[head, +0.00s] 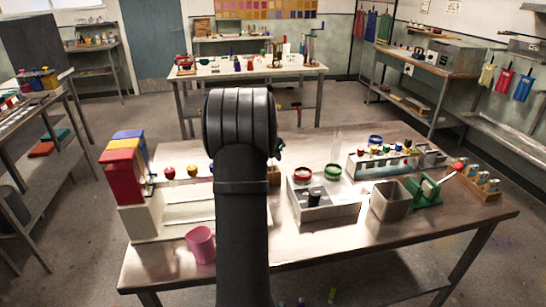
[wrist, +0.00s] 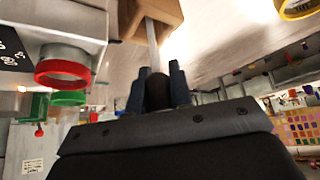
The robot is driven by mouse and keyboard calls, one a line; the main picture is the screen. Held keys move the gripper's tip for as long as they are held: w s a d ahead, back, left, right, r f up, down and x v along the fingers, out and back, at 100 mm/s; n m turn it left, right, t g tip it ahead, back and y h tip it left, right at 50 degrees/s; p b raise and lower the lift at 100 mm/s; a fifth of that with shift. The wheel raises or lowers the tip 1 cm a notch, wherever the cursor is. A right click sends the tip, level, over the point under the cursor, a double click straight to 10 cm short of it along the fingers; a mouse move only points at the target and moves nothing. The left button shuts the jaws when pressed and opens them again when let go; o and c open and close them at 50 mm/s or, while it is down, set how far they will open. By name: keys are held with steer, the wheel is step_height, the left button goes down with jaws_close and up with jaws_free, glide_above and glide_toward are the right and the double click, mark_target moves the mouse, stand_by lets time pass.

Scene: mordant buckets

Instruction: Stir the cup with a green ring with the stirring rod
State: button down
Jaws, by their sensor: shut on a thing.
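The cup with a green ring (head: 333,172) stands on the table right of my arm, beside the cup with a red ring (head: 303,175). In the wrist view the green ring (wrist: 69,98) shows at left, partly behind the red ring (wrist: 62,72). My gripper (wrist: 158,88) is shut on the grey stirring rod (wrist: 152,42). The rod runs from the jaws to a wooden block (wrist: 150,12); whether its end is still inside the block is unclear. The gripper is apart from the green-ringed cup. In the head view my arm hides the gripper and rod.
A white box with dark cups (head: 325,211) stands in front of the ringed cups. A grey bin (head: 390,201), green device (head: 425,190) and vial rack (head: 383,165) are to the right. A pink cup (head: 201,244) is front left. A yellow ring (wrist: 298,8) shows in the wrist view.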

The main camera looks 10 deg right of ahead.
step_height(320, 180, up, 9)
step_height(320, 180, up, 4)
glide_above(332, 177)
steer(key=w+d, duration=0.2)
steer(key=w, duration=0.1)
steer(key=shift+w+f, duration=0.1)
steer(key=shift+f, duration=0.05)
step_height(332, 177, down, 11)
stand_by(1.0)
steer(key=shift+f, duration=0.1)
steer(key=shift+a, duration=0.1)
stand_by(0.3)
